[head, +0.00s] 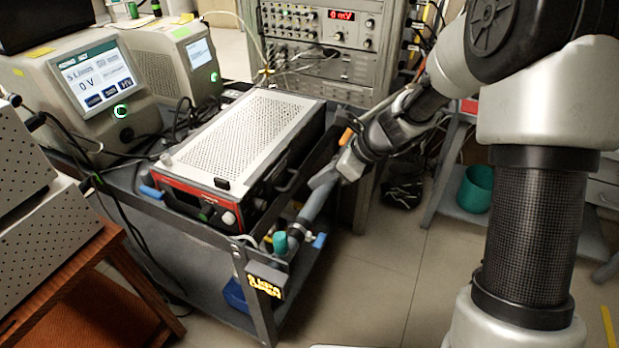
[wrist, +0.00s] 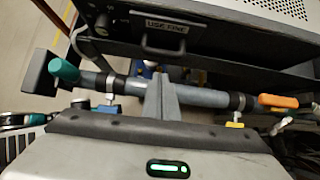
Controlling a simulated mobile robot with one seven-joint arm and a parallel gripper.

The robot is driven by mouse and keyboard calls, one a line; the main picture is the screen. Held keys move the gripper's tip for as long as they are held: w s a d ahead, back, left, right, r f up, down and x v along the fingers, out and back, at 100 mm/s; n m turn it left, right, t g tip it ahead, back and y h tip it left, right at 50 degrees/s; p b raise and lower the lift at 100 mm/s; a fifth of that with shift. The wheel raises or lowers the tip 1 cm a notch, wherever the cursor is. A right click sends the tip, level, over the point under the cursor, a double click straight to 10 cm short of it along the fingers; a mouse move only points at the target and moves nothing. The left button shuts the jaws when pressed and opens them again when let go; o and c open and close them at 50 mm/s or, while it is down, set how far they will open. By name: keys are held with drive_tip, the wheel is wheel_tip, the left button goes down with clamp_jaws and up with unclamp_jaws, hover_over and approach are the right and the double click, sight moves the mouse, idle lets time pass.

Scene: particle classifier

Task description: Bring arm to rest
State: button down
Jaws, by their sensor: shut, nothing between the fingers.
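My gripper (head: 320,181) is at the right side of the cart, just by a grey pipe (head: 312,208). In the wrist view its two fingers (wrist: 160,84) are together and empty. They stand in front of the middle of the pipe (wrist: 205,97) and hide a short part of it; I cannot tell whether they touch. The pipe has a teal end (wrist: 64,70) and an orange handle (wrist: 278,101). My arm reaches in from the right, bent and extended toward the cart.
A red-fronted instrument with a perforated lid (head: 245,135) sits on the grey cart (head: 205,232), close to my gripper. An equipment rack (head: 345,70) stands behind. A teal bin (head: 476,188) sits on a low shelf at right. The floor (head: 400,275) between cart and arm is clear.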

drive_tip(key=p+v, duration=0.2)
drive_tip(key=v, duration=0.8)
drive_tip(key=s+d+r+n+t+h, duration=0.2)
drive_tip(key=s+d+r+n+h, duration=0.3)
drive_tip(key=s+n, duration=0.65)
drive_tip(key=s+d+r+n+t+h, duration=0.1)
drive_tip(key=s+d+r+n+h, duration=0.1)
drive_tip(key=s+d+r+n, duration=0.7)
drive_tip(key=s+a+r+p, duration=0.1)
drive_tip(key=r+p, duration=0.5)
drive_tip(key=s+a+r+n+p, duration=0.1)
drive_tip(key=a+r+p, duration=0.1)
drive_tip(key=r+p, duration=0.4)
drive_tip(key=shift+s+r+p, duration=0.25)
drive_tip(key=shift+s+p, duration=0.1)
drive_tip(key=shift+p, duration=0.45)
drive_tip(key=shift+a, duration=0.15)
